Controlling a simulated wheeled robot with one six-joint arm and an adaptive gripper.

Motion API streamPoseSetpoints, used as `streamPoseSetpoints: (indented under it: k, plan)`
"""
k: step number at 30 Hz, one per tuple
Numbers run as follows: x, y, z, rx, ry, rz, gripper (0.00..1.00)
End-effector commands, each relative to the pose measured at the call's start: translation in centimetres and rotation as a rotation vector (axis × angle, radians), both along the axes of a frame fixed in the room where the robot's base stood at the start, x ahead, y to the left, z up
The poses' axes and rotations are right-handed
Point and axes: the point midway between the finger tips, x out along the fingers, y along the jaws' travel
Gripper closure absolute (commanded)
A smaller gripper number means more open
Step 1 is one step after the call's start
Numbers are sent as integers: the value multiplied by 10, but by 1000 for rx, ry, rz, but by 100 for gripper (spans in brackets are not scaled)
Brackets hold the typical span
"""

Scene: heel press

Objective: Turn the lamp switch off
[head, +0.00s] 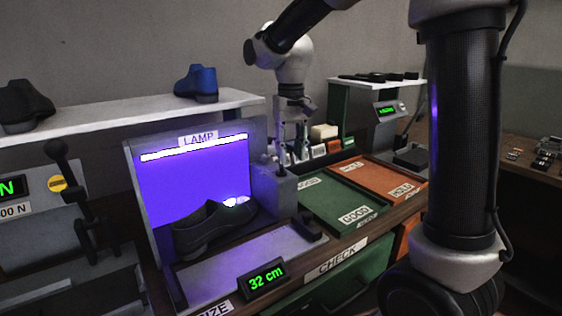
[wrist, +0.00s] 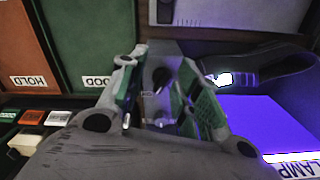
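The lamp booth (head: 160,200) is lit purple, with a bright white strip under its LAMP label (head: 198,139); its glow also fills the lower right of the wrist view (wrist: 265,125). A grey switch box (head: 273,190) stands at the booth's right side. A small dark switch knob (wrist: 161,77) shows on the box in the wrist view. My gripper (head: 293,148) points down above the box. In the wrist view my gripper (wrist: 160,68) has its fingers apart, one on each side of the knob, with nothing held. Whether a finger touches the knob I cannot tell.
A dark shoe (head: 213,228) sits in the booth. A green GOOD tray (head: 335,205) and an orange HOLD tray (head: 378,178) lie to the right. A display reading 32 cm (head: 266,280) stands in front. A blue shoe (head: 197,83) is on the shelf above.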

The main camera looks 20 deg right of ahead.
Motion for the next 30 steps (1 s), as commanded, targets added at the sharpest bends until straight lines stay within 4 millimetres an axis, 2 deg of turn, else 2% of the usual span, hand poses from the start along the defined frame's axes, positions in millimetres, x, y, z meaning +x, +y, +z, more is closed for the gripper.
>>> streamPoseSetpoints:
  k: [1,3,5,8,11,21,25,30]
  plan:
    - [19,10,1,-3,4,-36,67]
    - [38,16,17,4,-14,-113,67]
    - [43,17,32,9,-28,-179,67]
    - [37,15,29,0,-7,-240,67]
    - [37,15,21,0,-7,-254,67]
    - [37,14,-34,0,-6,-252,67]
    - [37,14,-45,0,-7,-252,67]
    - [37,14,-48,1,-9,-251,67]
